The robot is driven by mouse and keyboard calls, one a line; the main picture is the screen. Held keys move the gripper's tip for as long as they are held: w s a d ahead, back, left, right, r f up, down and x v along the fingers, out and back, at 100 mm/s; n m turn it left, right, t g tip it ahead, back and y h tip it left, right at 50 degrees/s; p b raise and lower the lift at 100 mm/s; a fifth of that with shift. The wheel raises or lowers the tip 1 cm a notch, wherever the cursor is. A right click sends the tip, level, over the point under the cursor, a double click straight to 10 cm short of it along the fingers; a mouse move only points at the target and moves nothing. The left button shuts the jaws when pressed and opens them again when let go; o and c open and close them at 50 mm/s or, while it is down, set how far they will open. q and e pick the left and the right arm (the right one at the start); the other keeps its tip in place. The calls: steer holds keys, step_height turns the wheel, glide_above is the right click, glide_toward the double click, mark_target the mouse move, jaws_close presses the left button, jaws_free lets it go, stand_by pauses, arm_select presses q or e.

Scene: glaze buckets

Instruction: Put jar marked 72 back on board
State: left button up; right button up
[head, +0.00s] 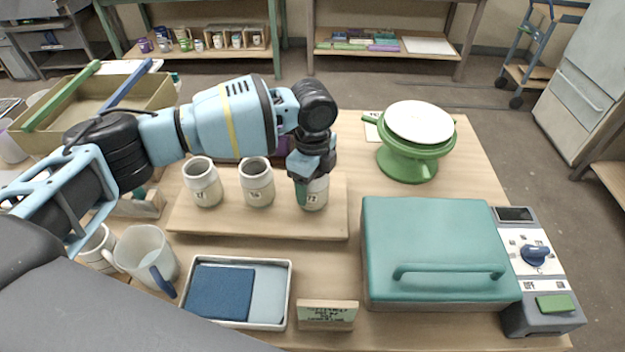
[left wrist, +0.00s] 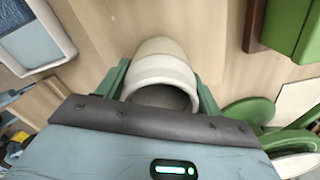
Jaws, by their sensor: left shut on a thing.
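The jar marked 72 (head: 314,194) is a cream and grey cup with a dark number on its front. It is upright at the right end of the wooden board (head: 240,226). I cannot tell whether its base touches the board. My left gripper (head: 310,181) is shut on this jar from above, with a finger at each side. In the left wrist view the jar (left wrist: 164,65) sits between the green fingers (left wrist: 162,88), its open mouth toward the camera. My right gripper is not in view.
Two similar jars (head: 203,182) (head: 257,182) stand on the board to the left. In front are a tray (head: 289,300) with blue pieces, a sign (head: 327,315) and a pitcher (head: 147,255). A teal lidded box (head: 435,240) and green turntable (head: 408,160) stand to the right.

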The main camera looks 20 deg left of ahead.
arm_select(q)
steer(key=o, duration=1.2)
step_height(320, 180, up, 12)
steer(key=shift+p, duration=0.35)
